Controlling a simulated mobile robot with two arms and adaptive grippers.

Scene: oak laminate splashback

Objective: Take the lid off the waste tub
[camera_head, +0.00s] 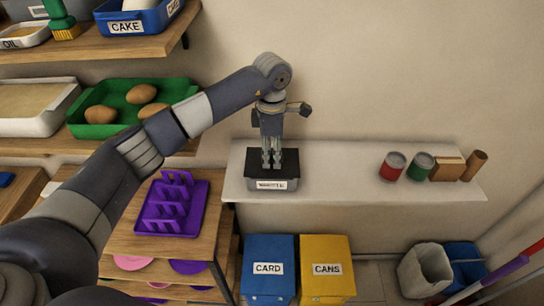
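The waste tub (284,185) is a small grey box with a white label, standing on the left part of the white shelf. Its dark, flat lid (290,160) sits on top. My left gripper (272,165) points straight down over the middle of the lid, with its fingertips at or just above it. The fingers are close together with a narrow gap. I cannot tell whether they hold a handle on the lid, as any handle is hidden. My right gripper is not in view.
The white shelf (340,185) is clear between the tub and a red can (392,167), a green can (420,167) and wooden blocks (447,169). A blue CARD bin (268,285) and yellow CANS bin (327,285) stand below. A purple rack (172,205) is at left.

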